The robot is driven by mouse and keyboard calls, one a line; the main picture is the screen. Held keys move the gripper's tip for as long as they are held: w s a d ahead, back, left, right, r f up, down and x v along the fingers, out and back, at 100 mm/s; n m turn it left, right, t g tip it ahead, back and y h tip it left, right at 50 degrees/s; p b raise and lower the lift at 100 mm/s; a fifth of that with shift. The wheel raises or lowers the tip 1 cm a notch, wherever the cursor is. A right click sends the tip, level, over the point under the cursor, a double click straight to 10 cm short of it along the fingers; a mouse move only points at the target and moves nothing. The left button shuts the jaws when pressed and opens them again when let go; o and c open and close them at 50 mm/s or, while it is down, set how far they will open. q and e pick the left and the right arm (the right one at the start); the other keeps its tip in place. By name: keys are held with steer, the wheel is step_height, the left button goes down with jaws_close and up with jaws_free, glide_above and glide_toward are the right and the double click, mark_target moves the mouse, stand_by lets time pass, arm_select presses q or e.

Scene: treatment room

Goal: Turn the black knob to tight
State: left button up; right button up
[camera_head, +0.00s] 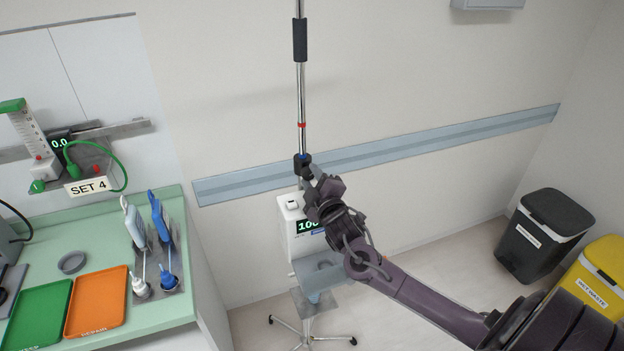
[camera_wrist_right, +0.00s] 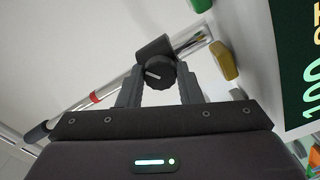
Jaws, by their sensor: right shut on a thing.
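The black knob (camera_wrist_right: 158,71) sits on a dark clamp around a shiny metal pole (camera_head: 301,95). A white mark on its face points left in the right wrist view. In the head view the clamp (camera_head: 302,162) shows just above my right gripper (camera_head: 311,179), and the knob's face cannot be made out. In the wrist view my right gripper (camera_wrist_right: 158,82) has one finger on each side of the knob and is shut on it. My left gripper is not in view.
A white device (camera_head: 292,214) with a green display stands on the wheeled pole just below the clamp. A black bin (camera_head: 545,240) and a yellow bin (camera_head: 600,270) stand at the right.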

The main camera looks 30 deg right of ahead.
steer(key=n, duration=0.5)
steer(key=shift+n, duration=0.3)
steer(key=n, duration=0.5)
steer(key=shift+n, duration=0.4)
steer(key=o, duration=1)
steer(key=shift+s+b, duration=0.1)
steer(key=shift+b, duration=0.2)
steer(key=shift+s+a, duration=0.1)
steer(key=shift+s, duration=0.2)
steer(key=b+v, duration=0.2)
steer(key=v, duration=0.5)
steer(key=shift+b, duration=0.3)
